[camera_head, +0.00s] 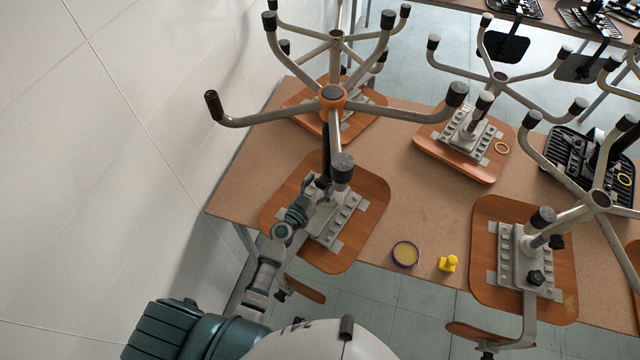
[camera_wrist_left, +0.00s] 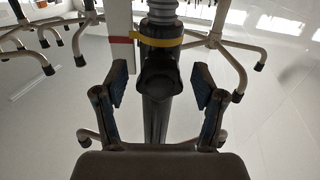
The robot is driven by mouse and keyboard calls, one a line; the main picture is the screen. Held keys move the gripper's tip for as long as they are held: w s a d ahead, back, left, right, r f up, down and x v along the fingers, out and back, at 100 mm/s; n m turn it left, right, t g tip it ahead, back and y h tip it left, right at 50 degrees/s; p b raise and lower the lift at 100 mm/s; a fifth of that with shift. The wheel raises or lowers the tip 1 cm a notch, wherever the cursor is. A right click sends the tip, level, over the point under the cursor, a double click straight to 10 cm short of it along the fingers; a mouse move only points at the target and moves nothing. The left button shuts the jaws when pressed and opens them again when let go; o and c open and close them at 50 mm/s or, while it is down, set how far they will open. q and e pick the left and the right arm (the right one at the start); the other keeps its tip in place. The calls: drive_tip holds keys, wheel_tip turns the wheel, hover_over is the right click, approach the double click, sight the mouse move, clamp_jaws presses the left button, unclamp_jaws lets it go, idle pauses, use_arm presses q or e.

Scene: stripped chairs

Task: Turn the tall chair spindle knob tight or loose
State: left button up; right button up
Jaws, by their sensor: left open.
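The tall chair lies upside down on the table, with its wooden seat (camera_head: 362,205) down and its legs spread around a hub with an orange ring (camera_head: 333,97). Its dark spindle (camera_head: 326,150) rises from a grey mounting plate (camera_head: 335,218). My left gripper (camera_head: 320,184) is beside the lower spindle. In the left wrist view its two fingers are apart (camera_wrist_left: 160,84), and a dark rounded knob (camera_wrist_left: 160,72) shows between them in front of the spindle, with gaps on both sides. The knob is hidden in the head view. My right gripper is not in view.
Other upturned chairs stand close by, one at the right (camera_head: 575,255) and one behind (camera_head: 470,165). A white wall (camera_head: 120,130) bounds the left.

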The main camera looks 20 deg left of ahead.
use_arm(q)
drive_tip(key=c, duration=1.2)
drive_tip(key=shift+o, duration=0.2)
